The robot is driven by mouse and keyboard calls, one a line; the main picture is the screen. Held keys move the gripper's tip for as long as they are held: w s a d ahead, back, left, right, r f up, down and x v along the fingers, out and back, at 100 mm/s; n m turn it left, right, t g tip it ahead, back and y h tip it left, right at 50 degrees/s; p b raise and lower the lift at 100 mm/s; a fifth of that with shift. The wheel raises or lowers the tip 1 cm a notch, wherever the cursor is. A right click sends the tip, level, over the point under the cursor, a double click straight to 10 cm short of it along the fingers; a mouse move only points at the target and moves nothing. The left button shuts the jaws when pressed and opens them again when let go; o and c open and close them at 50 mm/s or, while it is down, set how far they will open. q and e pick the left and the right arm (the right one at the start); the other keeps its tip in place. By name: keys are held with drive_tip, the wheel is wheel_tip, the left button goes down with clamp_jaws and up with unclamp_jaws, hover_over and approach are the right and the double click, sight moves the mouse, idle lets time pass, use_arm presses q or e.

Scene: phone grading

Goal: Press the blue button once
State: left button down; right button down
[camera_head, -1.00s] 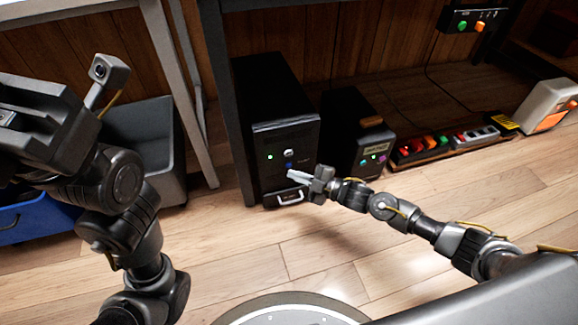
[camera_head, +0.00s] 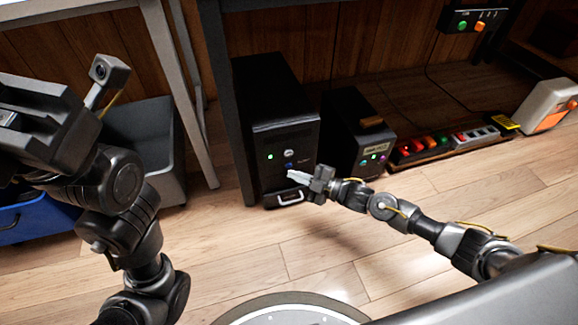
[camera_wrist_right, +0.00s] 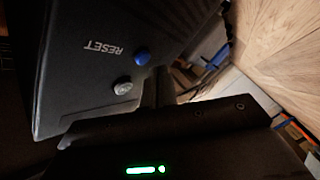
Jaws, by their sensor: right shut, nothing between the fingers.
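A black computer tower (camera_head: 252,100) stands on the floor under the table. The small blue button (camera_head: 289,165) is low on its front face. It also shows in the right wrist view (camera_wrist_right: 142,56), beside a RESET label (camera_wrist_right: 102,47) and a round grey button (camera_wrist_right: 122,85). My right gripper (camera_head: 291,174) is shut and empty, its pale fingertips at the tower's front, just below the blue button. I cannot tell whether they touch the tower. The fingertips are not clear in the right wrist view. Of my left side, the arm shows at the left, and its fingers are not visible.
A green light (camera_head: 270,156) glows left of the button. A smaller black tower (camera_head: 343,108) stands to the right, then a power strip (camera_head: 425,147) with coloured switches and a white-and-orange device (camera_head: 543,103). A grey bin (camera_head: 150,130) is at the left. The floor in front is clear.

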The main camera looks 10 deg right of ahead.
drive_tip(key=shift+w, duration=0.15)
drive_tip(key=shift+w, duration=0.3)
drive_tip(key=shift+w, duration=0.45)
idle(0.9)
drive_tip(key=shift+s, duration=0.15)
idle(0.3)
drive_tip(key=shift+s+p, duration=0.5)
drive_tip(key=shift+s, duration=0.25)
drive_tip(key=s+p, duration=0.3)
drive_tip(key=s, duration=0.2)
drive_tip(key=shift+d, duration=0.2)
